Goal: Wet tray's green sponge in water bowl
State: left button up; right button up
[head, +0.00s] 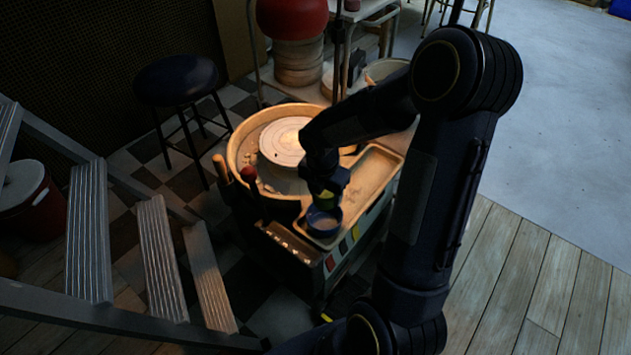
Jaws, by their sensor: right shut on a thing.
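My right gripper (325,196) points down over the near end of the tray on the pottery wheel cart. It is shut on the green sponge (325,200), of which a small yellow-green patch shows between the fingers. The blue water bowl (323,228) stands right below, at the tray's near corner. The sponge is at or just above the bowl's rim; I cannot tell whether it touches the water. The tan tray (378,166) stretches away behind the gripper and looks mostly bare. My left gripper is not in view.
The wheel head (283,142) sits in a round basin (240,135) left of the tray. A dark stool (177,80) and wooden steps (160,255) are at left. Open floor lies at right.

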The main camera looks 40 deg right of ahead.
jog(key=shift+d+f+n, duration=0.1)
jog(key=shift+f+n, duration=0.1)
jog(key=shift+n, duration=0.2)
jog(key=shift+f+b, duration=3.65)
jog(key=shift+f, duration=0.55)
jog(key=shift+r, duration=0.1)
notch_tip(320, 180, up, 7)
jog(key=p, duration=0.7)
jog(key=shift+f, duration=0.2)
jog(key=shift+r, duration=0.1)
notch_tip(320, 180, up, 4)
jog(key=p, duration=0.4)
